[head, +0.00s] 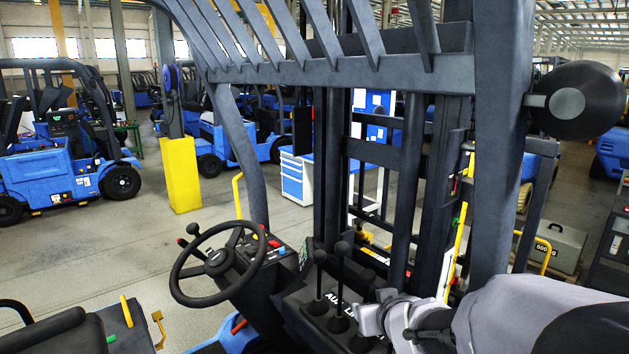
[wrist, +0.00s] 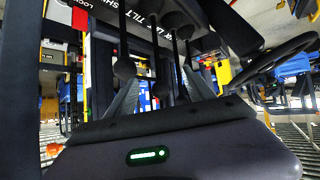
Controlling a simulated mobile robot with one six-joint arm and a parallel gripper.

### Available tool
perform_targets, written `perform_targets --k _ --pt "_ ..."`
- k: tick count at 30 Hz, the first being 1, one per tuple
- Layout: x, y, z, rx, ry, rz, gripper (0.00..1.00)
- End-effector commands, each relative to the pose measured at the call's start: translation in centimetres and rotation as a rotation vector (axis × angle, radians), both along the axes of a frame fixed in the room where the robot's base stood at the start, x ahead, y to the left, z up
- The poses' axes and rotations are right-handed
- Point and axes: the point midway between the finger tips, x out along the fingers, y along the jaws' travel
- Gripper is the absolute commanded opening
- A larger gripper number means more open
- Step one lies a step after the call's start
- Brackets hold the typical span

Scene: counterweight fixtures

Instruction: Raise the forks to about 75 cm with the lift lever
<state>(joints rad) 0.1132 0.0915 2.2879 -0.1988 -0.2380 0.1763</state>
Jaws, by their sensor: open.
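Several dark levers with round knobs stand on a black console (head: 300,318) right of the steering wheel. One lever (head: 342,248) is near the middle, and another (head: 368,278) is closer to my gripper. White labels there are partly hidden, so I cannot tell surely which is the lift lever. My gripper (head: 395,318) is beside the levers. In the wrist view its two grey fingers (wrist: 160,88) are apart, with lever knobs (wrist: 125,68) near and between them; contact is unclear. The mast (head: 405,190) rises ahead. I cannot make out the forks or their height.
The steering wheel (head: 220,262) and seat (head: 45,330) are at left. Dark cab posts and overhead bars enclose the space. A yellow post (head: 180,175), a blue-and-white cabinet (head: 297,178), a 500 kg weight (head: 555,247) and other blue forklifts (head: 65,175) stand beyond.

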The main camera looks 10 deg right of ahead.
Motion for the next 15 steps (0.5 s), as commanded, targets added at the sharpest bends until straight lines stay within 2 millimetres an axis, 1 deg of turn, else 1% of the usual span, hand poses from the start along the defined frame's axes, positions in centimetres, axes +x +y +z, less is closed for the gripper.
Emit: perform_targets --k 1,3,6,10,13,15 --pt "1.5 0.0 4.0 -0.017 -0.018 0.033 0.62" --pt "3.6 0.3 6.0 -0.041 -0.061 0.091 0.62" --pt "5.7 1.0 7.9 -0.06 -0.114 0.164 0.62" --pt "7.1 1.7 8.8 -0.07 -0.158 0.227 0.62" --pt "7.6 2.0 8.6 -0.071 -0.175 0.247 0.62" --pt "8.2 2.1 8.0 -0.071 -0.175 0.251 0.62"
